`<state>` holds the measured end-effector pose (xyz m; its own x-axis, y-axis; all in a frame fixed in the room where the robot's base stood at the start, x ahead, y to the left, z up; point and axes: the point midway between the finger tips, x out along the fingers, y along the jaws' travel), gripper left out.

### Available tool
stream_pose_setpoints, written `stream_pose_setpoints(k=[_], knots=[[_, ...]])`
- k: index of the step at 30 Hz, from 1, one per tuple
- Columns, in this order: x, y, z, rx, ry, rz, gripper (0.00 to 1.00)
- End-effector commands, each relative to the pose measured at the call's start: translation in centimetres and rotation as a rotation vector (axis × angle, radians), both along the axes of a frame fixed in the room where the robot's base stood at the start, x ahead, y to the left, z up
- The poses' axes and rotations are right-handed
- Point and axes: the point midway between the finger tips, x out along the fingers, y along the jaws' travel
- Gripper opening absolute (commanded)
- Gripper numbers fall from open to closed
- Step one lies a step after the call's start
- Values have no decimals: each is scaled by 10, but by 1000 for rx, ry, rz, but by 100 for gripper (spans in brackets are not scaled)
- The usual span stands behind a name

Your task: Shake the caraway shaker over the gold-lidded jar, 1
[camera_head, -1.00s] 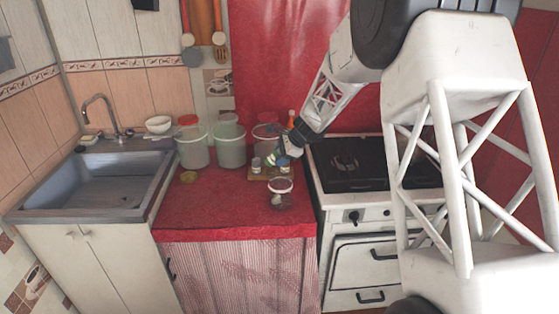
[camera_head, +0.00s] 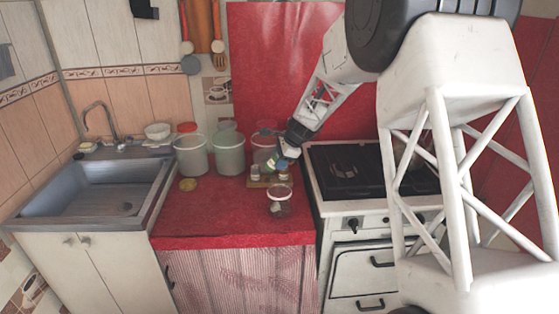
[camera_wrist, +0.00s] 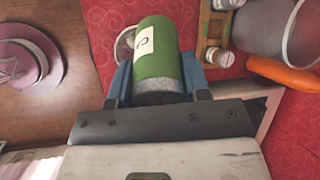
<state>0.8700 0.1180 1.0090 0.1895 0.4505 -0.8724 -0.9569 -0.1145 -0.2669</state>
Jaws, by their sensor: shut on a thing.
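My gripper (camera_head: 281,160) is shut on a green shaker (camera_wrist: 158,60), held between blue fingers. Its pale label shows a letter C; the rest cannot be read. In the head view the shaker (camera_head: 279,161) is small and tilted, above the counter and behind the glass jar (camera_head: 278,207). The jar stands upright on the red counter, with a pale rim and dark contents low inside. A round pale rim, partly hidden by the shaker, shows in the wrist view (camera_wrist: 123,46). A flat gold disc (camera_head: 188,184), looking like a lid, lies apart to the left.
A small wooden rack (camera_head: 257,184) with white-capped jars stands close behind the glass jar. Tall translucent buckets (camera_head: 191,157) line the back. The stove (camera_head: 345,172) is right, the sink (camera_head: 95,187) left. The counter's front left is clear.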

Motion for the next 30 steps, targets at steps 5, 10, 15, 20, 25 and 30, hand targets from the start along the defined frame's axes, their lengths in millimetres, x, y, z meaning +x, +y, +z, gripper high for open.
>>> stream_pose_setpoints(k=[5, 10, 15, 20, 25, 30], knots=[[0, 1, 3, -56, 13, 3, 0], [0, 1, 6, -130, 30, 3, 0], [0, 1, 10, -206, 47, 2, 0], [0, 1, 13, -280, 65, 5, 0], [1, 1, 17, -362, 83, 3, 0], [1, 1, 20, -450, 104, 3, 0]])
